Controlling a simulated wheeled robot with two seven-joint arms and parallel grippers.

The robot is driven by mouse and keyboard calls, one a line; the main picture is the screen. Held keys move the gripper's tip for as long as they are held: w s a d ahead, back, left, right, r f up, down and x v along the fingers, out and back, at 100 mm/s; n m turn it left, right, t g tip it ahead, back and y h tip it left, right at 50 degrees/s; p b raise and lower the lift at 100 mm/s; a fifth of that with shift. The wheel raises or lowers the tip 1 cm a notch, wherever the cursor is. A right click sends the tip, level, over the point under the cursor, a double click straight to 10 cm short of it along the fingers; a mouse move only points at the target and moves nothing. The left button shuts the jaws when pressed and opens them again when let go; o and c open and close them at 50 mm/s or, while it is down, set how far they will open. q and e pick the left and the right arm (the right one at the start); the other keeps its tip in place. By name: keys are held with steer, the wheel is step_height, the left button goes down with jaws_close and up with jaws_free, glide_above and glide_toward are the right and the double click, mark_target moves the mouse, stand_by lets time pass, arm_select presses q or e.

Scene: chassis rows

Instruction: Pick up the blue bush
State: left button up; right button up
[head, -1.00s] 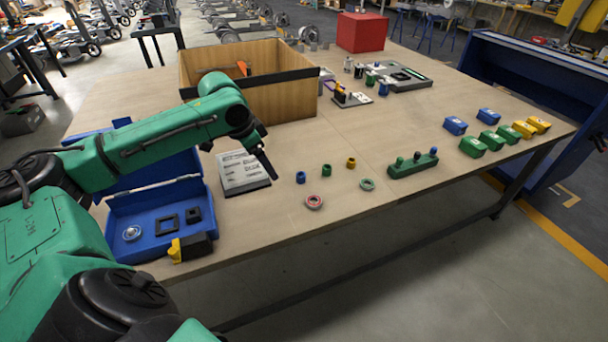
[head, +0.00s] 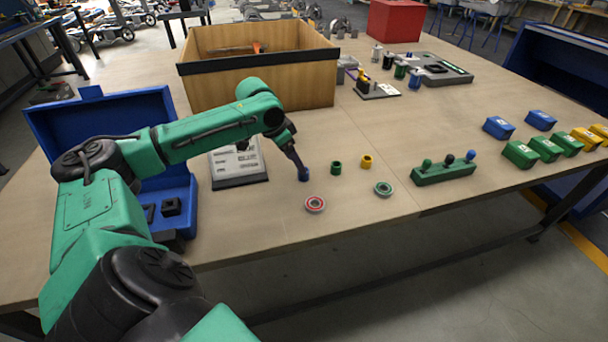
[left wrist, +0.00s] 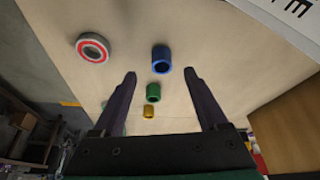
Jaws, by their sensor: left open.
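The blue bush (head: 304,174) is a small hollow cylinder on the wooden table, left of a green bush (head: 336,168) and a yellow bush (head: 366,162). My left gripper (head: 298,166) is right at the blue bush in the head view and partly covers it. In the left wrist view my left gripper (left wrist: 160,78) is open, and the blue bush (left wrist: 162,60) shows between and just beyond its fingertips. I cannot tell whether the fingers touch it. The green bush (left wrist: 153,93) and yellow bush (left wrist: 149,112) also show between the fingers. My right gripper is not in view.
A red-ringed bearing (head: 315,204) and a green-ringed bearing (head: 383,188) lie near the front edge. A white labelled board (head: 238,162) is left of the bush. A wooden crate (head: 262,88) stands behind. A green block with knobs (head: 443,173) is to the right.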

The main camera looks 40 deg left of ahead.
arm_select(q)
steer(key=x, duration=0.6)
steer(key=shift+w+a+f, duration=0.1)
steer(key=shift+w+f, duration=0.05)
steer(key=shift+w, duration=0.05)
jaws_close()
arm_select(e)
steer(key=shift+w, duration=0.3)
arm_select(q)
step_height(320, 180, up, 20)
steer(key=p, duration=0.2)
steer(key=shift+p, duration=0.4)
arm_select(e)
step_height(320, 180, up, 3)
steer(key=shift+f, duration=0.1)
arm_select(q)
steer(key=shift+p, duration=0.35)
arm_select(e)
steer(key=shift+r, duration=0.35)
